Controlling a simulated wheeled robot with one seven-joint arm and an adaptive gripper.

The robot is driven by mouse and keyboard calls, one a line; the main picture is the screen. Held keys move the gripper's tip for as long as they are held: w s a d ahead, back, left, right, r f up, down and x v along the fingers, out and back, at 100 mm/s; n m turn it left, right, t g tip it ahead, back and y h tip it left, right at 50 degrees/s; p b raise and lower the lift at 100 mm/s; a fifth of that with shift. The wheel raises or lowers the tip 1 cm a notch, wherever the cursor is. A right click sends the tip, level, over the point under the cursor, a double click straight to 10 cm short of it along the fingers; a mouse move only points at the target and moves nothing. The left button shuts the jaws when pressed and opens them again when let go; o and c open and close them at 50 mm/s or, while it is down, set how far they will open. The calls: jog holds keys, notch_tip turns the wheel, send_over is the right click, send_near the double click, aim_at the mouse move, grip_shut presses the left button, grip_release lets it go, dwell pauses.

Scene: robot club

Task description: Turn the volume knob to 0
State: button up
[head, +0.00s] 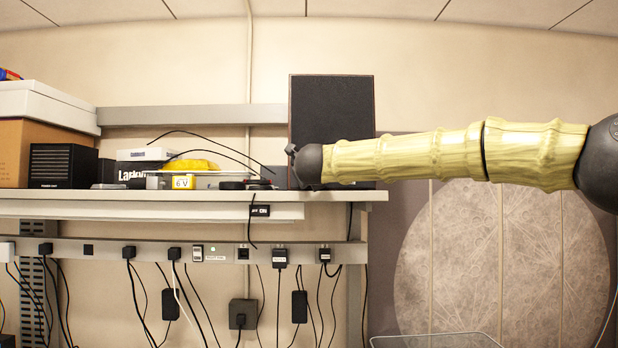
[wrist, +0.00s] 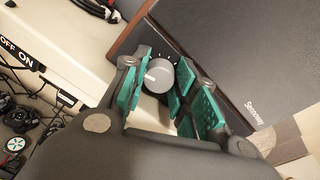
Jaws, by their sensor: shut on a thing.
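The volume knob (wrist: 159,74) is a grey round dial on the lower front of the dark speaker (wrist: 240,50), with small white marks around it. A pale mark on the knob shows near its left side, but its exact setting is hard to read. My gripper (wrist: 155,82) has its teal-padded fingers on both sides of the knob and is shut on it. In the head view the speaker (head: 332,105) stands upright on the shelf, and my arm reaches in from the right across its lower part. The knob is hidden there.
The shelf (head: 225,195) also holds a black power amp box (head: 62,165), cardboard and white boxes (head: 45,105) and a yellow item (head: 190,165). Thin black cables (head: 225,150) arc close to the speaker's left. A power strip (head: 150,249) with hanging cords runs below.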

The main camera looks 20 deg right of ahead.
jog(key=o, duration=1)
jog(key=shift+r, duration=0.1)
jog(key=shift+s, duration=0.1)
jog(key=v, duration=1.2)
